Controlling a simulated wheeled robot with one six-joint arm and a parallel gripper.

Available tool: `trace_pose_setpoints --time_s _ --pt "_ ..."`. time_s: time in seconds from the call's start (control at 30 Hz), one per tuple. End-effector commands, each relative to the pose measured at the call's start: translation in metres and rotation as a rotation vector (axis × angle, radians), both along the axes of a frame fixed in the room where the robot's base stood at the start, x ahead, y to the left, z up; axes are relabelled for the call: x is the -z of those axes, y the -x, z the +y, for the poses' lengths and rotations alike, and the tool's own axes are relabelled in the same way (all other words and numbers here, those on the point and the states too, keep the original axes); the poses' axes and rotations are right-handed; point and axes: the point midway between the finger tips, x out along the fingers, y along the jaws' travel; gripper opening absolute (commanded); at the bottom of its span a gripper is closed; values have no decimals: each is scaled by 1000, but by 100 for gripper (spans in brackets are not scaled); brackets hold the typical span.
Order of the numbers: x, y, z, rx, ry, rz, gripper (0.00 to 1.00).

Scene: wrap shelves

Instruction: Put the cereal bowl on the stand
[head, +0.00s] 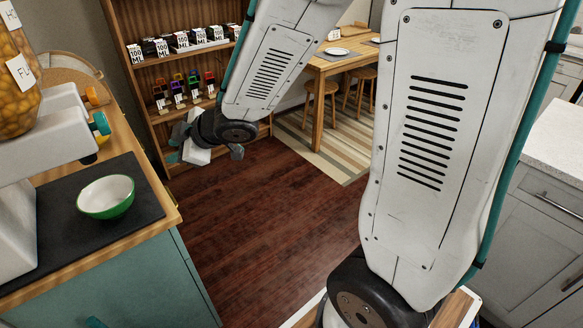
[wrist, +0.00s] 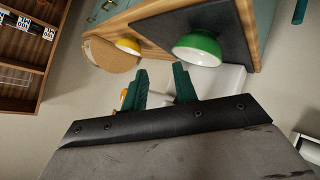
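A green bowl (head: 106,196) with a white inside stands upright on a dark mat (head: 58,235) on the wooden counter at left in the head view. It also shows near the top of the wrist view (wrist: 197,48), beyond my fingertips. My gripper (head: 182,138) hangs over the floor to the right of the counter, apart from the bowl. In the wrist view its two teal fingers (wrist: 160,68) are spread with no object held between them. A white machine (head: 50,140) with a jar of yellow-orange cereal stands behind the bowl. I cannot tell which thing is the stand.
A yellow bowl (wrist: 128,45) sits by a round wooden board (wrist: 108,55) on the counter. A wooden shelf (head: 170,110) with small boxes and price cards stands at the back. A dining table (head: 345,62) with stools is farther off. The dark wooden floor (head: 270,215) between is clear.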

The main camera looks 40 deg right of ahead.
Motion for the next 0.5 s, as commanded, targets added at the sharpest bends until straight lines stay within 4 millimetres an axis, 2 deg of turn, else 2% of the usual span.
trace_pose_setpoints --time_s 0.03,0.1,0.17,0.23,0.3,0.37,0.4,0.5 --pt "-19 3 -26 133 35 6 29" --pt "-35 18 -61 320 69 57 29" --pt "-46 38 -87 465 82 118 29" --pt "-57 69 -112 631 77 200 29" --pt "-64 108 -127 771 54 309 29" --pt "-67 145 -131 867 24 414 29" --pt "-68 169 -131 917 1 487 29" --pt "-72 224 -121 996 -55 660 29"
